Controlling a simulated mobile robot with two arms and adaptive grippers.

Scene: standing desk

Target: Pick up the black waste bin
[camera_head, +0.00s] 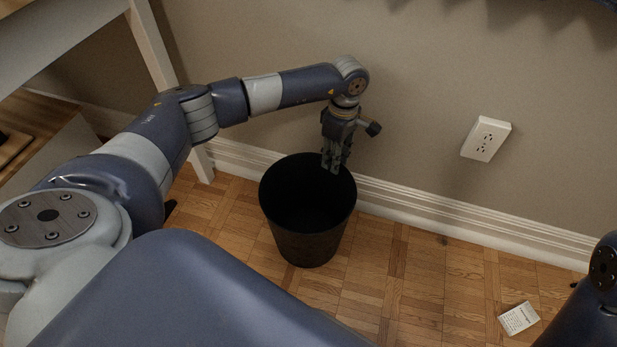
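The black waste bin (308,240) stands upright on the wooden floor near the wall, its open top facing up and its inside dark. My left gripper (332,168) points down at the bin's far right rim, and its fingertips overlap the rim in the camera_head view. The fingers look close together, but I cannot tell whether they are shut, or whether the rim lies between them. My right gripper is not in view; only part of my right arm shows at the lower right edge.
A beige wall with a white baseboard (420,205) runs behind the bin. A wall outlet (486,139) is at the right. A small white packet (519,318) lies on the floor at the lower right. A white desk leg (152,45) stands at the left.

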